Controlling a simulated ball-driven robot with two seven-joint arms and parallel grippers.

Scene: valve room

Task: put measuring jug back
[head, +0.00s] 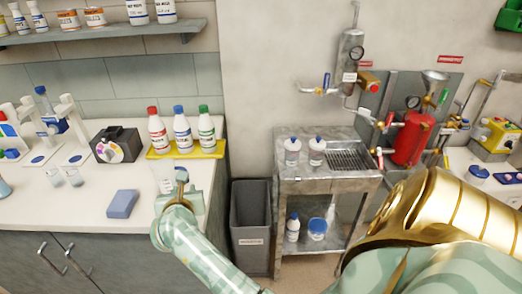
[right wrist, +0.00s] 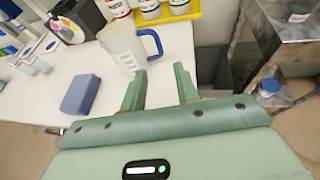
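The measuring jug (right wrist: 122,46) is clear, with a blue handle (right wrist: 152,42) on its right side in the right wrist view. It stands upright on the white counter, just in front of the yellow tray. In the head view the jug (head: 163,177) is pale and partly hidden by my right gripper (head: 179,188). In the right wrist view my right gripper (right wrist: 161,72) is open, with nothing between its fingers. Its fingertips point toward the handle and look a little short of it; contact cannot be told. My left gripper is not in view.
A yellow tray (head: 186,153) with three capped bottles is behind the jug. A blue sponge (head: 122,204) lies left. A grey bin (head: 251,228) stands between the counter and a metal cart (head: 325,182). The counter's front left is clear.

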